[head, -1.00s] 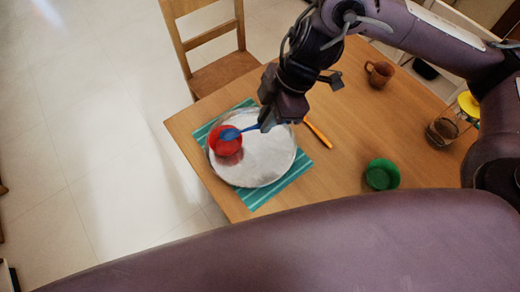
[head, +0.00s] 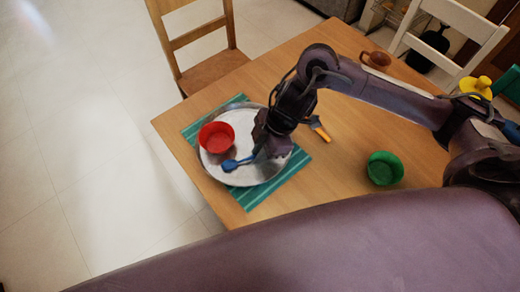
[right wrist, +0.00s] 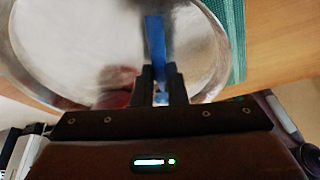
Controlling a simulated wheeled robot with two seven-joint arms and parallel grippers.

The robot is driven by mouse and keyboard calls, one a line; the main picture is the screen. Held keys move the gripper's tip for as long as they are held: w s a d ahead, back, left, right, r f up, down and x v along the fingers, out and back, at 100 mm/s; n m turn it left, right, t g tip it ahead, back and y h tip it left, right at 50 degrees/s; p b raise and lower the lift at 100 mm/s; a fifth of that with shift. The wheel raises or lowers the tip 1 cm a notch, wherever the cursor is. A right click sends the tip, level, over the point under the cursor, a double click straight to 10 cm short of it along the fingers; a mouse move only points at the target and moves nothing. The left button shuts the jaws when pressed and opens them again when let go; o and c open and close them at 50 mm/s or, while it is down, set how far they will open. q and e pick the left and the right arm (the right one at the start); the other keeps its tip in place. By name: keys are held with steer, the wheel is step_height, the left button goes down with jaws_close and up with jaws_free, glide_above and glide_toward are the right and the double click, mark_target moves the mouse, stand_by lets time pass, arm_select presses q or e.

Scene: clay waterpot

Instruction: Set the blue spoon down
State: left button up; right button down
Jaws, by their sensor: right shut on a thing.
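The blue spoon (head: 238,163) is in my right gripper (head: 258,152), over the front part of the round silver tray (head: 212,172) in the head view. Its bowl end points left, and I cannot tell whether it touches the tray. In the right wrist view the blue spoon (right wrist: 155,45) stands out between the two dark fingers of my right gripper (right wrist: 161,85), with the silver tray (right wrist: 60,40) behind it. A red bowl (head: 217,137) sits on the tray, behind and left of the spoon. My left gripper is not in view.
The tray lies on a teal striped mat (head: 262,190) on the wooden table (head: 330,180). An orange-handled utensil (head: 320,129) lies right of the tray. A green bowl (head: 384,168) stands farther right, a brown cup (head: 375,60) at the back. Wooden chair (head: 205,70) at the back left.

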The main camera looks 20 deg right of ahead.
steer(key=c, duration=1.5)
jaws_free()
steer(key=shift+f, duration=0.1)
steer(key=shift+o, duration=0.2)
steer(key=p+v, duration=0.2)
steer(key=v, duration=1)
